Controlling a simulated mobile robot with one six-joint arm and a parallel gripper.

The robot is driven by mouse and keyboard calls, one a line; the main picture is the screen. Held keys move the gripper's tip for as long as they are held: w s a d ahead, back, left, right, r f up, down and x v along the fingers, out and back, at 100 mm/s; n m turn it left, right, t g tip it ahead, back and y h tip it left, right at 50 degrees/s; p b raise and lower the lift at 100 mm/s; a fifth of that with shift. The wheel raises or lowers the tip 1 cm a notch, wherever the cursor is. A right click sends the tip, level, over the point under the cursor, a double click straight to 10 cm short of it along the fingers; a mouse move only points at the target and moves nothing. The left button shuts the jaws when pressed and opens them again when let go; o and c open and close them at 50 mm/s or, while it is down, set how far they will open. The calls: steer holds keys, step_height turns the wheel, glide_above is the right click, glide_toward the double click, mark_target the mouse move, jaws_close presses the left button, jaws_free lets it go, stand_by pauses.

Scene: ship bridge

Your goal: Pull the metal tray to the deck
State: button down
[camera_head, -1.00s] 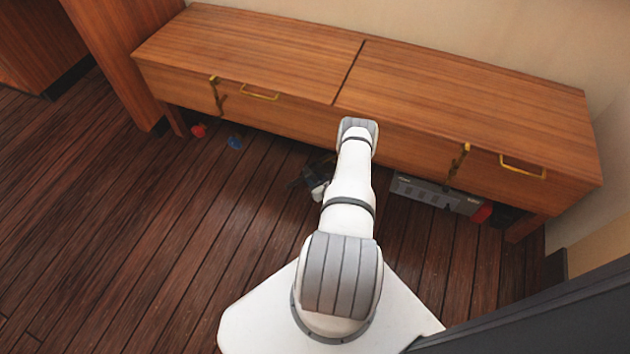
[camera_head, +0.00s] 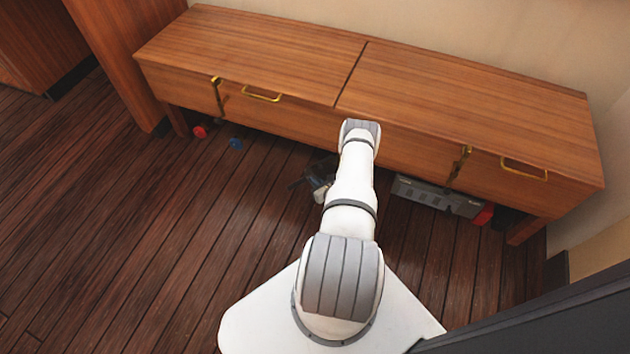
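A grey, metal-looking tray or box (camera_head: 438,195) with dark openings along its front side lies on the deck under the right half of the wooden bench. The bench edge hides its back part. My gripper (camera_head: 303,182) is low at the front of the bench, left of the grey tray and apart from it. My own arm link partly covers it. It is dark and small in the view, so I cannot see whether its fingers are open or shut.
The wooden bench (camera_head: 463,100) has yellow handles and latches on its front. A red object (camera_head: 200,132) and a blue object (camera_head: 236,143) lie under its left end. Another red object (camera_head: 483,214) is beside the tray's right end. The deck (camera_head: 130,240) at left is clear.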

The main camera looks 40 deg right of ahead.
steer(key=shift+s+d+f+b, duration=0.1)
steer(key=shift+s+d+b, duration=0.4)
steer(key=shift+s+d, duration=0.9)
steer(key=shift+d, duration=0.3)
steer(key=c, duration=2.1)
jaws_free()
steer(key=o, duration=0.5)
steer(key=shift+o, duration=0.2)
steer(key=shift+a, duration=0.1)
